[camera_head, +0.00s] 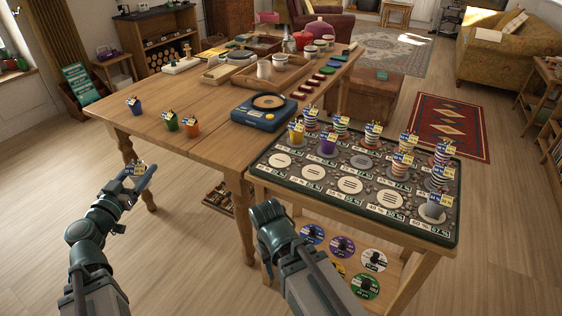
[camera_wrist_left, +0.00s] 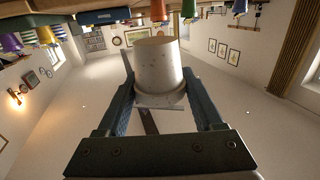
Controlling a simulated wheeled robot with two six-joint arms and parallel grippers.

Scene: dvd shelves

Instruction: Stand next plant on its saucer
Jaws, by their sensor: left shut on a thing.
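My left gripper (camera_head: 140,178) is shut on a pale plant pot (camera_wrist_left: 158,68), held over the floor left of the tables. In the head view a small label tops this plant. My right gripper (camera_head: 268,212) is beside the near left corner of the low table, seen from behind; its fingers are hidden. A dark mat (camera_head: 327,195) on that table bears pale round saucers, including a bare one at left (camera_head: 281,160), one in the middle (camera_head: 350,184) and one in front (camera_head: 390,199).
Blue (camera_head: 135,106), green (camera_head: 171,122) and orange (camera_head: 192,128) pots stand on the left of the long wooden table (camera_head: 180,155). A blue record player (camera_head: 266,111) is near the mat. Coloured discs (camera_head: 342,246) lie on the shelf below the mat.

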